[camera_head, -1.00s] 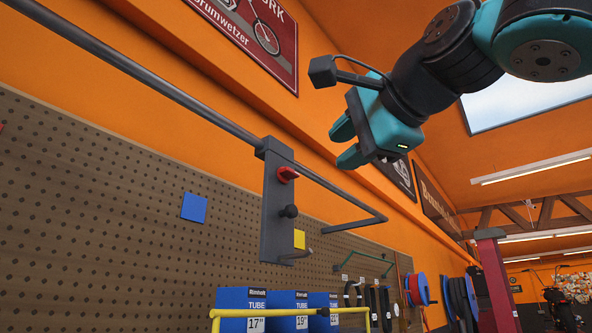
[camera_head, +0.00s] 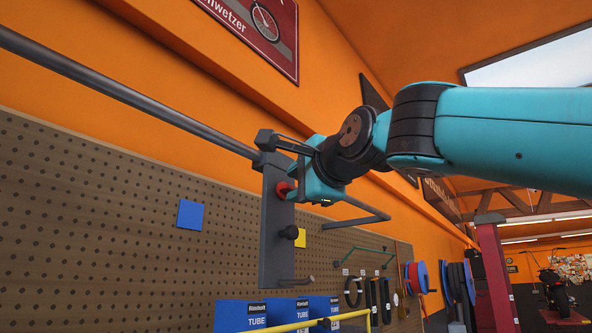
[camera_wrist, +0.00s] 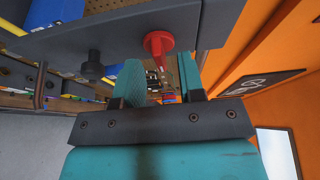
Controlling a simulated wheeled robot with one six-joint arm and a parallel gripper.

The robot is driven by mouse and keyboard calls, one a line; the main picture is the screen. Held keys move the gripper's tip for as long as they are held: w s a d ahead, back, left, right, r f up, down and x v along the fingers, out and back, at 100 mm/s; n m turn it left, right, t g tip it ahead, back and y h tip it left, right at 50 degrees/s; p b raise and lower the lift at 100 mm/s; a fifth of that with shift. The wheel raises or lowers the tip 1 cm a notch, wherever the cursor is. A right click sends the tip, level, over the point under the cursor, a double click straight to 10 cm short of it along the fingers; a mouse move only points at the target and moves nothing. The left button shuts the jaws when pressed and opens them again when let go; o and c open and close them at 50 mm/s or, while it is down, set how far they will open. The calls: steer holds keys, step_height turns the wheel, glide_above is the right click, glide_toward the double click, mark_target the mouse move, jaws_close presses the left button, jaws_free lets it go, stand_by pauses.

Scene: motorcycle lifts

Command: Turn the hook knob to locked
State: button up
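A red knob (camera_head: 284,190) sits near the top of a dark grey hook plate (camera_head: 274,235), which hangs from a rail by the wall. It also shows in the wrist view (camera_wrist: 158,42), with its narrow red lever pointing toward the space between my fingers. A black knob (camera_head: 290,232) is lower on the plate, and a hook peg (camera_head: 298,281) juts from its bottom. My gripper (camera_head: 298,190) is right beside the red knob. In the wrist view my gripper (camera_wrist: 164,76) has its teal fingers apart, with a gap between them. I cannot tell whether a finger touches the knob.
The grey rail (camera_head: 130,80) runs along the wall, with a bent end (camera_head: 355,220) to the right of the plate. A pegboard (camera_head: 120,215) lies behind. Blue tube boxes (camera_head: 288,311) and a yellow rail (camera_head: 345,317) are below.

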steer(key=shift+x, duration=0.8)
jaws_close()
steer(key=shift+f+n+b, duration=0.2)
steer(key=shift+n+b, duration=0.15)
steer(key=shift+n, duration=0.05)
steer(key=shift+w+d+f+n+g+y+b, duration=0.2)
steer(key=shift+n+y+b, duration=1.2)
steer(key=shift+n, duration=2.15)
steer(key=shift+s+a+r+n+g+y+b, duration=0.1)
steer(key=shift+n+g+y+b, duration=0.25)
steer(key=shift+n+y+b, duration=2.1)
steer(key=shift+w+d+f+n+g+y+b, duration=0.15)
steer(key=shift+n+g+y+b, duration=0.15)
steer(key=shift+n, duration=4.3)
steer(key=shift+r+n, duration=0.1)
steer(key=shift+n, duration=0.3)
